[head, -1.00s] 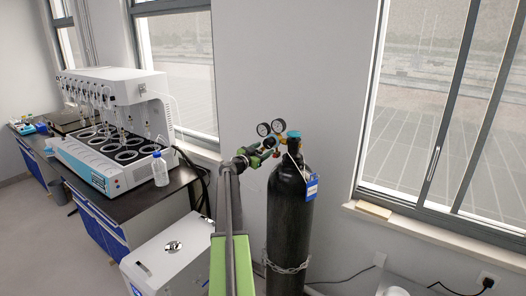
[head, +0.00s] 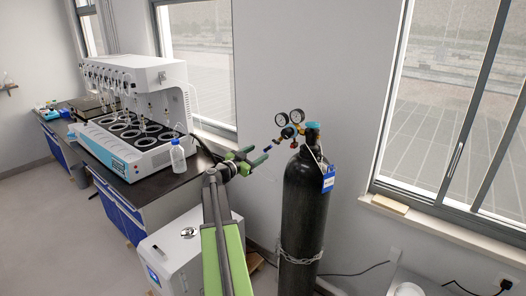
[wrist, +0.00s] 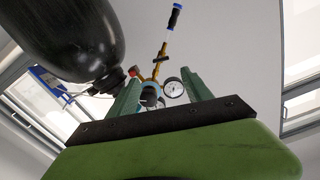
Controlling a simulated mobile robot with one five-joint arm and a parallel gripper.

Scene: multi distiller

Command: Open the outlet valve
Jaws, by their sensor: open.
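A gas regulator (head: 288,132) with two round gauges sits at the top of a black cylinder (head: 303,200). A thin outlet with a blue end (head: 267,149) points down and left from it. In the wrist view, the regulator's dark knob (wrist: 150,94) and a gauge (wrist: 173,87) appear between my gripper's fingers (wrist: 160,82).
A white distiller (head: 135,110) and a clear bottle (head: 177,156) stand on the dark bench at left. A white cabinet (head: 185,240) stands on the floor below my arm. A chain (head: 300,258) circles the cylinder. Bare wall lies behind the regulator.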

